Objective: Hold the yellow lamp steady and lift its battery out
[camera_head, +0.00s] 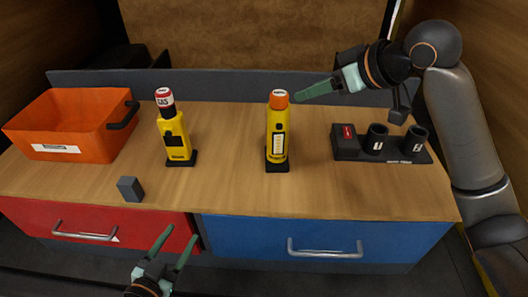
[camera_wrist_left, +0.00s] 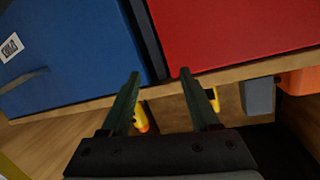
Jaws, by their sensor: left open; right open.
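The yellow lamp (camera_head: 278,135) stands upright in a dark base (camera_head: 277,167) at the middle of the bench, with an orange top (camera_head: 278,99). I cannot tell which part is its battery. My right gripper (camera_head: 312,90) is open and empty, its visible fingertip just right of the orange top, apparently apart from it. My left gripper (camera_head: 186,231) is open and empty, low in front of the drawers, well away from the lamp. In the left wrist view the open fingers (camera_wrist_left: 160,73) have nothing between their tips; a yellow and orange piece (camera_wrist_left: 142,117) shows partly behind one finger.
A yellow gas detector (camera_head: 177,138) with a red and white top stands left of the lamp. A grey block (camera_head: 131,189) lies near the front edge. An orange bin (camera_head: 60,122) is at far left. A dark holder with two cups (camera_head: 376,140) is at right. The front middle is clear.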

